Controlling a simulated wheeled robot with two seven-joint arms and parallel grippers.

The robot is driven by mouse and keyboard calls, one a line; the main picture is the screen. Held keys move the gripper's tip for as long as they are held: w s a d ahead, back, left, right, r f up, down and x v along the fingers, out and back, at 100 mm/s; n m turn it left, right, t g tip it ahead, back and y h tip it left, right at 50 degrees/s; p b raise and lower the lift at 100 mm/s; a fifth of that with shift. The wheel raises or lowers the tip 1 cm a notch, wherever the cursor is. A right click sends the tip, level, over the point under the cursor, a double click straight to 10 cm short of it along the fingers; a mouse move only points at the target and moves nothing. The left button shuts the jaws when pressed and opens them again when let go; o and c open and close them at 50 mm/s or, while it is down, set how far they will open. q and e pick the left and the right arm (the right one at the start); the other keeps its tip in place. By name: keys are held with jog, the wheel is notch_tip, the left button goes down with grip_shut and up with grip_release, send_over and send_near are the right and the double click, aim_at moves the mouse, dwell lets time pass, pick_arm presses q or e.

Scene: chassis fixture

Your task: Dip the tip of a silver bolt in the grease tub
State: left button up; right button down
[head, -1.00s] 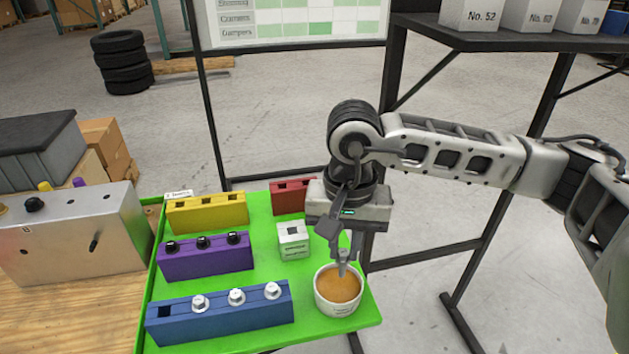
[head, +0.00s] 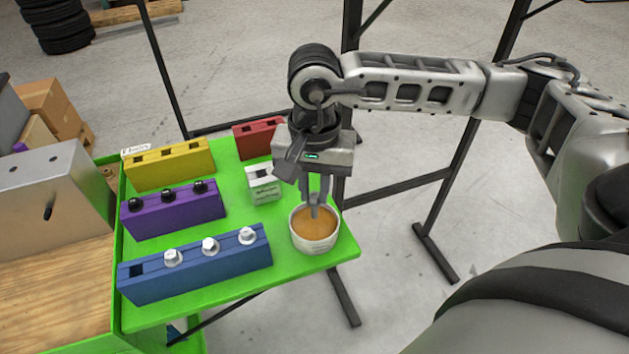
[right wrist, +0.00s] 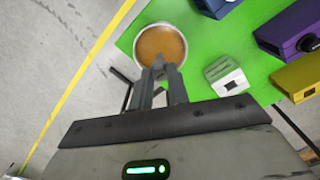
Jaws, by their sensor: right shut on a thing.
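The grease tub (head: 315,243) is a white round cup of orange-brown grease at the right front corner of the green tray. It also shows in the right wrist view (right wrist: 138,52). My right gripper (head: 316,200) is over the tub, shut on a small silver bolt (head: 314,212) that points down. The bolt's lower end appears to be at the grease surface; I cannot tell how deep. The gripper's fingers (right wrist: 159,73) hide most of the bolt in the right wrist view. Several silver bolts (head: 209,246) stand in the blue block (head: 195,273), whose leftmost hole is empty. My left gripper is out of view.
On the green tray (head: 240,225) are a purple block (head: 175,216) with black bolts, a yellow block (head: 170,170), a red block (head: 258,138) and a small white block (head: 263,184). A metal box (head: 50,200) stands left. A dark metal frame (head: 400,186) stands behind.

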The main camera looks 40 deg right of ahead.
aim_at(314, 195)
dwell(0.3)
jog(key=shift+f+b, duration=1.05)
jog(key=shift+b, duration=0.15)
jog(key=shift+f+b, duration=0.75)
jog(key=shift+b, duration=0.15)
jog(key=shift+r, duration=0.2)
jog(key=shift+a+r+p, duration=0.1)
jog(key=shift+r+p, duration=1.6)
jog(key=shift+r, duration=1.55)
